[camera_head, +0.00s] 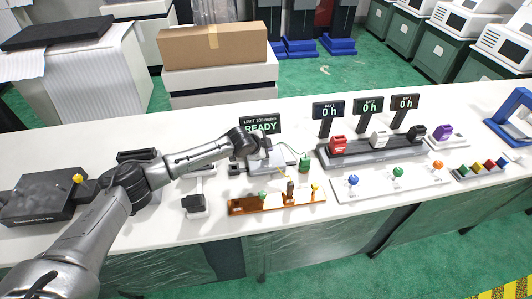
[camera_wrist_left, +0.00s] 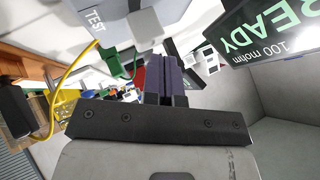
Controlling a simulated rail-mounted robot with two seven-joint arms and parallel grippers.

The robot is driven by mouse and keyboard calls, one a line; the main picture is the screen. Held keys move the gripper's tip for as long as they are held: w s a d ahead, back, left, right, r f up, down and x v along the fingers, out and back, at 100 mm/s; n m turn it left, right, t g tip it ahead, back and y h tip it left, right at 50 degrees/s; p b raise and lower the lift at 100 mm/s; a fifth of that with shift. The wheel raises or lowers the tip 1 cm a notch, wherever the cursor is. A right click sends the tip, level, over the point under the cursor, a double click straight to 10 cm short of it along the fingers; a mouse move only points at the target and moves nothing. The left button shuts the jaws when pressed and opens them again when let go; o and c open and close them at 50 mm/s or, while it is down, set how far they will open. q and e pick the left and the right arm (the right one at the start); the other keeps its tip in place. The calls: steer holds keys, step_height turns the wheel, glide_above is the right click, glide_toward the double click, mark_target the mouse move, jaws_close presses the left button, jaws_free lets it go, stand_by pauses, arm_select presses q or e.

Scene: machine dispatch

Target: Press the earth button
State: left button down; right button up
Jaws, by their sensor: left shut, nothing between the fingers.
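My left gripper (camera_head: 262,150) reaches in from the left over the white table, beside the tester (camera_head: 284,158) under the READY display (camera_head: 260,126). In the left wrist view its dark fingers (camera_wrist_left: 166,78) are together with nothing between them. The grey tester housing (camera_wrist_left: 108,22) there carries the word TEST and a lighter grey block (camera_wrist_left: 146,24), just beyond the fingertips. Whether they touch cannot be told. No label reading "earth" is legible. The READY display (camera_wrist_left: 262,38) also shows "100 mohm" at the right. My right gripper is not in view.
A copper bar (camera_head: 245,206) with green and yellow knobs lies in front of the tester. A green clip (camera_head: 304,165) hangs on a cable to the right. A rack (camera_head: 375,150) with red, white and black blocks stands farther right. A dark box (camera_head: 40,197) is at the left.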

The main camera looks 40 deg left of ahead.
arm_select(q)
steer(key=shift+f, duration=0.5)
steer(key=shift+r, duration=0.1)
stand_by(0.6)
steer(key=shift+r, duration=0.1)
steer(key=shift+s+r+p, duration=0.1)
steer(key=shift+r+p, duration=0.65)
steer(key=shift+p, duration=0.3)
steer(key=shift+r, duration=0.2)
step_height(320, 180, up, 5)
steer(key=p, duration=0.5)
steer(key=shift+f, duration=0.1)
